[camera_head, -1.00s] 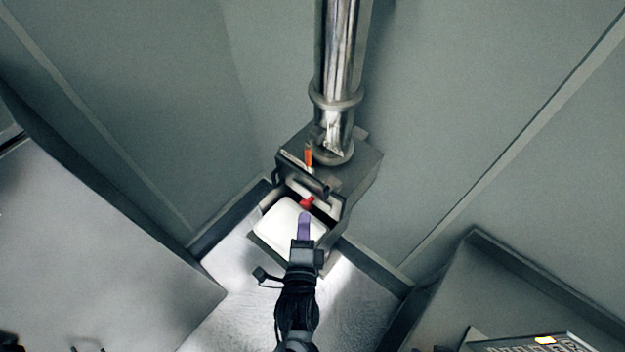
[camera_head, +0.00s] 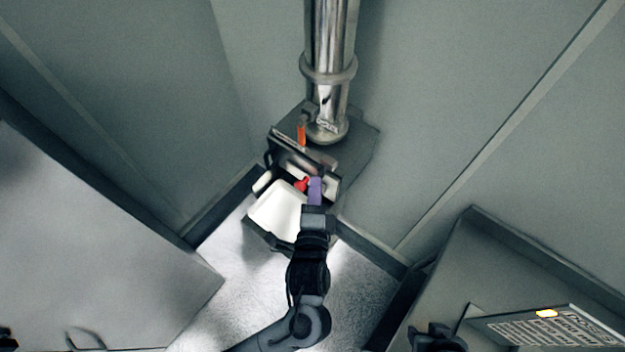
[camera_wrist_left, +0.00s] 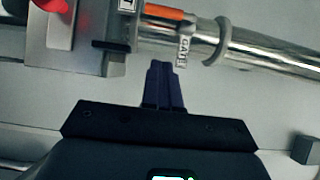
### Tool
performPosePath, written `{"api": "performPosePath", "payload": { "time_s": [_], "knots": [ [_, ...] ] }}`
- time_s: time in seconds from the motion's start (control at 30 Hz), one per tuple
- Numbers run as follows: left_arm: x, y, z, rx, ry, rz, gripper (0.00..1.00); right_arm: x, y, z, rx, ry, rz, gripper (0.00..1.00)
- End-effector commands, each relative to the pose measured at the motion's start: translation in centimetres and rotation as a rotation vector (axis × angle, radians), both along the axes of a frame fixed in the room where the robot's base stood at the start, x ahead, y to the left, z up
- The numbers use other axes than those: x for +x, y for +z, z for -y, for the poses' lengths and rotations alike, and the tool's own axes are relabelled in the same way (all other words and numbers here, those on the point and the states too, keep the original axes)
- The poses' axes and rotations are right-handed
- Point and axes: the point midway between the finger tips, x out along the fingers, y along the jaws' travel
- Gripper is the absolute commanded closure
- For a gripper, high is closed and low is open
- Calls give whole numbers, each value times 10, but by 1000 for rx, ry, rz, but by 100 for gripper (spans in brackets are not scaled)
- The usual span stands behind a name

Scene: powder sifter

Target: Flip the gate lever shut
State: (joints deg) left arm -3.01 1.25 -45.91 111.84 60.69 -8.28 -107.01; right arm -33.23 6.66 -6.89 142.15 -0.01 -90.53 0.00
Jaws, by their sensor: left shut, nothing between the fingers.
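The orange gate lever (camera_head: 302,135) lies beside the lower end of the steel pipe, on top of the dark sifter housing (camera_head: 355,150). In the left wrist view the orange lever (camera_wrist_left: 165,12) shows along the pipe, by a tag (camera_wrist_left: 185,50) reading GATE. My left gripper (camera_head: 315,184) is shut and empty, its purple fingers at the housing's front, just right of a red knob (camera_head: 301,185). The lever lies farther up the picture, apart from the fingers.
A white container (camera_head: 277,210) sits in the front opening of the housing, left of my left gripper. The steel pipe (camera_head: 330,45) rises above the housing.

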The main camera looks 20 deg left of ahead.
Motion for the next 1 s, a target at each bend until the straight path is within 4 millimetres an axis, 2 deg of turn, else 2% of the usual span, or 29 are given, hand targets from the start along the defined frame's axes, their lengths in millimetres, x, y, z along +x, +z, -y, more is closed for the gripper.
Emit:
{"api": "performPosePath", "payload": {
  "time_s": [0.47,0.7,1.0],
  "knots": [
    [83,2,-21,2,2,0,100,0,9,2,-7,5,-1,57],
    [96,1,-46,2,0,-1,100,0,16,2,-8,5,-2,57],
    [101,0,-54,0,-1,-1,100,0,17,1,-4,3,-1,57]
  ]
}}
